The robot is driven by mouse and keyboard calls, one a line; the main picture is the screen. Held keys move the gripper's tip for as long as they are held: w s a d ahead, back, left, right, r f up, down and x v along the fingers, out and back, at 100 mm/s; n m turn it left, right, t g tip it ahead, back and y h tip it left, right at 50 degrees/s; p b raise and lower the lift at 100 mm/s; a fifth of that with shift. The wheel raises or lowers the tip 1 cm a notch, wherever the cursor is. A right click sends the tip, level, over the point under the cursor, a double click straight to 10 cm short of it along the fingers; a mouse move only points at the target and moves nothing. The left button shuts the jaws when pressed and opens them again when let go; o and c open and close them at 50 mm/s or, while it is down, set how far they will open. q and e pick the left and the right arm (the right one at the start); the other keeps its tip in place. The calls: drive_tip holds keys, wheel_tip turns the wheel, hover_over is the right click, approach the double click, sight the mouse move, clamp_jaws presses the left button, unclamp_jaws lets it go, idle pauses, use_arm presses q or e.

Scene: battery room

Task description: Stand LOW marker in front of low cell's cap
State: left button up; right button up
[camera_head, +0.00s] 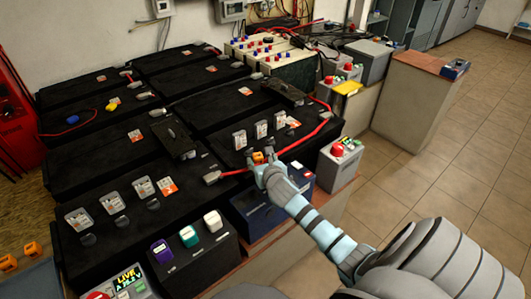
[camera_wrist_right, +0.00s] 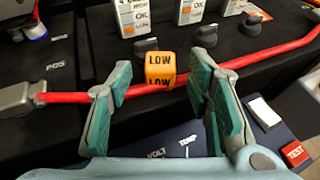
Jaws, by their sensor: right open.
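The orange LOW marker (camera_wrist_right: 161,70) stands upright on the black battery top, close in front of a black cap (camera_wrist_right: 146,45). I cannot tell if they touch. The marker also shows in the head view as a small orange block (camera_head: 257,156). My right gripper (camera_wrist_right: 160,92) is open, with one finger on each side of the marker and clear gaps. In the head view my right gripper (camera_head: 264,172) reaches in at the battery's front edge. Another black cap (camera_wrist_right: 207,35) is to the right. I cannot tell which cell reads low. My left gripper is not in view.
A blue VOLT meter (camera_wrist_right: 165,145) lies below the gripper. A grey box with a red button (camera_head: 338,150) stands to the right.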

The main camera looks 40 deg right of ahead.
drive_tip(key=p+v, duration=0.3)
drive_tip(key=v, duration=0.7)
drive_tip(key=shift+r, duration=0.1)
drive_tip(key=shift+s, duration=0.1)
